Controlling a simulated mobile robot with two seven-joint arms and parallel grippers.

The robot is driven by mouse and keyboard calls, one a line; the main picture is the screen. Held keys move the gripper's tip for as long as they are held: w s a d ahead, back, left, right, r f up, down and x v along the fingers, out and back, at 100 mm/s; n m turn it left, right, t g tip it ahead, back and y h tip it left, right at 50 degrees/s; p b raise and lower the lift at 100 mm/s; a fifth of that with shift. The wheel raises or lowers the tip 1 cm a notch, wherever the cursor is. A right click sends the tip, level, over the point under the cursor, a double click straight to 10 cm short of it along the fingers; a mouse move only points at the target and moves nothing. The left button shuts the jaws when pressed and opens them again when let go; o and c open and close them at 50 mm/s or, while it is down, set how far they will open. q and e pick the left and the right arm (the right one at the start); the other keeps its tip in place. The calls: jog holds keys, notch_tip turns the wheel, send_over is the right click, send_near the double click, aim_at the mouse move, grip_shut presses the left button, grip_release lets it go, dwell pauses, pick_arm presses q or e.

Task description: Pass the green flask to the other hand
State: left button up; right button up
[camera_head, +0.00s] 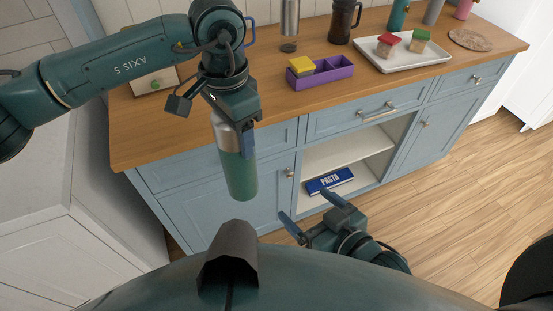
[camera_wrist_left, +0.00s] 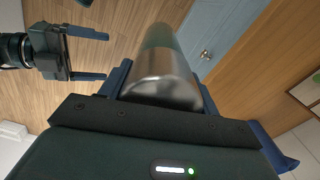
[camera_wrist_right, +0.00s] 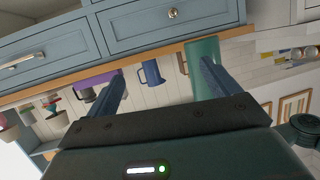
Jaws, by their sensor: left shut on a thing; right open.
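The green flask (camera_head: 241,176) hangs upright in the head view, in front of the blue cabinet, with its silver end up. My left gripper (camera_head: 235,136) is shut on that silver end. In the left wrist view the flask (camera_wrist_left: 160,85) sits between the left fingers. My right gripper (camera_head: 312,212) is open and empty, lower and to the right of the flask, its fingers apart from it. It also shows open in the left wrist view (camera_wrist_left: 95,54). In the right wrist view the flask's green body (camera_wrist_right: 203,52) appears beyond the right-hand finger, not between the fingers.
The wooden counter (camera_head: 200,130) is behind the flask. A blue pasta box (camera_head: 330,181) lies in the open cabinet shelf. Floor to the right is clear.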

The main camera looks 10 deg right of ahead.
aim_at(230, 136)
jog(key=a+r+n+y, duration=0.2)
jog(key=a+r+y, duration=0.1)
jog(key=r, duration=0.4)
jog(key=a+r+n+y, duration=0.2)
jog(key=a+r+y, duration=0.1)
jog(key=r, duration=0.5)
jog(key=x, duration=1.1)
jog(key=shift+w, duration=0.1)
jog(key=shift+c, duration=0.3)
pick_arm(q)
jog(key=shift+w+r, duration=0.1)
pick_arm(e)
jog(key=shift+a, duration=0.1)
jog(key=c, duration=1.2)
pick_arm(q)
jog(key=o, duration=1.2)
pick_arm(e)
jog(key=shift+r, duration=0.1)
jog(key=shift+c, duration=0.2)
pick_arm(q)
jog(key=o, duration=0.4)
jog(key=shift+o, duration=0.2)
jog(key=shift+s, duration=0.2)
